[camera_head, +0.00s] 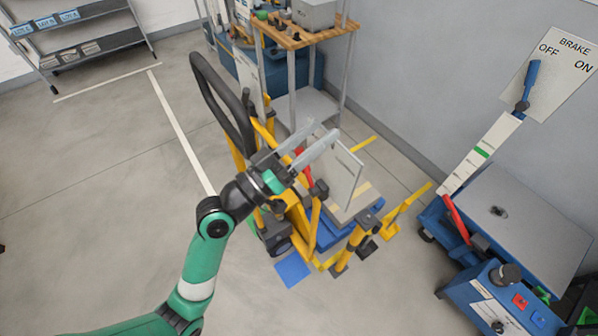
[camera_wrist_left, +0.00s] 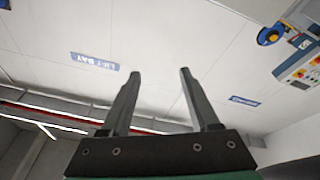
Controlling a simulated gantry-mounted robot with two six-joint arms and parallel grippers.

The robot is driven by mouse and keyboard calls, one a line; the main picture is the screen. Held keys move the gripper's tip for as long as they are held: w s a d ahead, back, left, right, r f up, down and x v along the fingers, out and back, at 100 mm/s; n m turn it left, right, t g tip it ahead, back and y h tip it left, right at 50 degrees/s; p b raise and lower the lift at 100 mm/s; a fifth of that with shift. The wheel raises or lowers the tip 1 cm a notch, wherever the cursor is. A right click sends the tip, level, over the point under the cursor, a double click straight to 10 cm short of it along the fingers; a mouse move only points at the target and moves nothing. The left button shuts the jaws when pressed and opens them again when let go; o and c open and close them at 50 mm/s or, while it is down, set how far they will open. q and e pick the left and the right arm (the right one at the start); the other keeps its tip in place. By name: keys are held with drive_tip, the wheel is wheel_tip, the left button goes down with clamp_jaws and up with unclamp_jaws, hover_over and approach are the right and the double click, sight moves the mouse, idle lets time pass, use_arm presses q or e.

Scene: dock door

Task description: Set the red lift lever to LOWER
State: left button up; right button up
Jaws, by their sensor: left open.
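My left gripper (camera_head: 320,138) is open in the head view, over the yellow lift truck (camera_head: 300,215) with the black loop handle (camera_head: 222,105). A red lever (camera_head: 305,166) shows just below its fingers, partly hidden by them, next to a pale upright plate (camera_head: 345,178). I cannot read a LOWER mark or tell whether the fingers touch the lever. In the left wrist view, the open fingers (camera_wrist_left: 157,95) have nothing between them. My right gripper is not in view.
A second red handle (camera_head: 457,220) is on a blue machine (camera_head: 510,300) at right, below a BRAKE board (camera_head: 560,75) with OFF and ON. A wooden-topped bench (camera_head: 295,38) stands behind the truck. Grey shelving (camera_head: 85,45) is at far left. The left floor is clear.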

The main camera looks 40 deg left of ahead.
sight(307, 171)
use_arm(q)
drive_tip(key=s+a+f+n+g+y+b, duration=0.1)
drive_tip(key=s+a+f+n+g+y, duration=0.2)
drive_tip(key=f, duration=0.7)
drive_tip(key=s+a+f+n+y+b, duration=0.15)
drive_tip(key=s+a+f, duration=0.3)
drive_tip(key=f, duration=0.45)
drive_tip(key=w, duration=0.8)
drive_tip(key=w+b, duration=0.1)
drive_tip(key=w, duration=0.4)
drive_tip(key=shift+a, duration=0.4)
drive_tip(key=shift+s, duration=0.1)
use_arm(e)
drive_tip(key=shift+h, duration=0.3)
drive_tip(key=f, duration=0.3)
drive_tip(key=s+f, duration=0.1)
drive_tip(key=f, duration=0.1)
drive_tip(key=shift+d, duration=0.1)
use_arm(q)
clamp_jaws()
